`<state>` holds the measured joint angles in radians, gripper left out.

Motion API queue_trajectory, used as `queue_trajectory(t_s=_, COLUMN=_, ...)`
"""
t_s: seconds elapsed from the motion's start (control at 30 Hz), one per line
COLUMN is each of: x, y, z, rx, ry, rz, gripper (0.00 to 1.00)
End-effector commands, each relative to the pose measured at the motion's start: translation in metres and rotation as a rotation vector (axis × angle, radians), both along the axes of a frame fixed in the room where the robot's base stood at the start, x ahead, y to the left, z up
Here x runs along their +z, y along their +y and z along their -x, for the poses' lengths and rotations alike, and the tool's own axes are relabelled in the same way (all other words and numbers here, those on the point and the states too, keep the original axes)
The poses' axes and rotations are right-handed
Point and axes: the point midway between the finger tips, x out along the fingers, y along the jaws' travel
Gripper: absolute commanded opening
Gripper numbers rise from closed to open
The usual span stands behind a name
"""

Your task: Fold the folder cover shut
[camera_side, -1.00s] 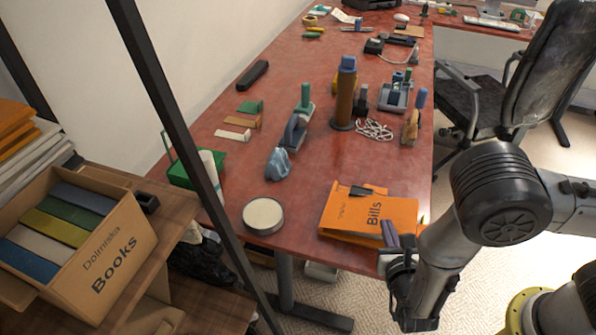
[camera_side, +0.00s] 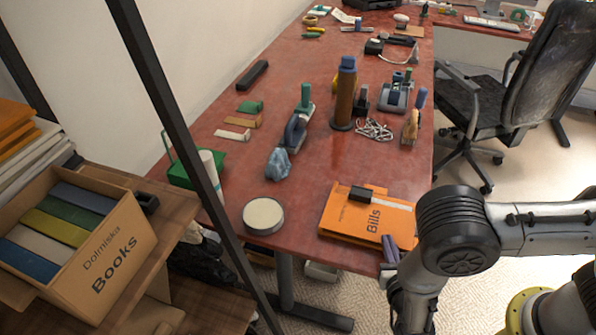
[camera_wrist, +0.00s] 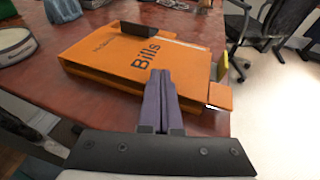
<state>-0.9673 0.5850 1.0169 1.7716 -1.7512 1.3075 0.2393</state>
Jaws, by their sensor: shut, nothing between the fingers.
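The orange folder marked "Bills" (camera_side: 350,215) lies near the front right edge of the red table. In the wrist view the folder (camera_wrist: 110,62) shows its lettered cover on top and some thickness along its near edge. A pale strip (camera_side: 390,203) shows along its far side, beside a dark block (camera_wrist: 140,29). My gripper (camera_side: 389,243) is shut and empty, with purple fingers. In the wrist view the gripper (camera_wrist: 161,72) overlaps the folder's near edge by the lettering. I cannot tell whether it touches. The folder's right end is hidden by my arm in the side view.
A round tin (camera_side: 263,215) stands left of the folder. A brown cylinder (camera_side: 345,95), cable (camera_side: 375,130) and several tools stand farther back. A box of books (camera_side: 75,245) is at far left, and a dark post crosses the left side. Red tabletop just behind the folder is clear.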

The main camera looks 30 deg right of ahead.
Motion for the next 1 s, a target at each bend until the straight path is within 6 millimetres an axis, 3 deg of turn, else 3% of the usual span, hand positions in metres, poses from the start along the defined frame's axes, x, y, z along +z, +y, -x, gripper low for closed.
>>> queue_trajectory(t_s=0.47, x=0.0, y=0.001, z=0.0, rx=0.003, ry=0.006, rz=-0.003, gripper=0.0)
queue_trajectory(t_s=1.0, x=0.024, y=0.001, z=0.0, rx=0.0, ry=0.002, rz=-0.003, gripper=0.0)
